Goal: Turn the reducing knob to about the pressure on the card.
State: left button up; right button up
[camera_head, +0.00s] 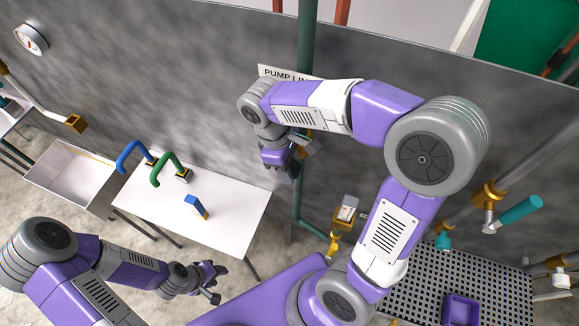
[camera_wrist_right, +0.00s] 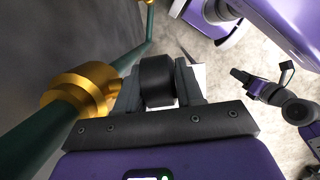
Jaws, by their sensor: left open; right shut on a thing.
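The black reducing knob (camera_wrist_right: 157,80) sits between the fingers of my right gripper (camera_wrist_right: 158,88) in the right wrist view, and the gripper is shut on it. A brass valve body (camera_wrist_right: 80,92) on a dark green pipe (camera_wrist_right: 40,130) is just left of the knob. In the head view my right gripper (camera_head: 280,162) is at the wall, and the arm hides most of the valve. My left gripper (camera_head: 212,282) is open and empty, low in front of the white table; it also shows in the right wrist view (camera_wrist_right: 268,85). I cannot make out a pressure card or a readable gauge for this valve.
A "PUMP LINE" sign (camera_head: 285,74) is on the wall. The white table (camera_head: 235,215) bears a small blue item (camera_head: 195,205) and blue (camera_head: 133,153) and green (camera_head: 165,165) handles.

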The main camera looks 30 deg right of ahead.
jog(key=o, duration=1)
jog(key=shift+c, duration=0.2)
jog(key=v, duration=0.7)
jog(key=shift+w+r+p, duration=0.1)
jog(key=shift+r+p, duration=0.25)
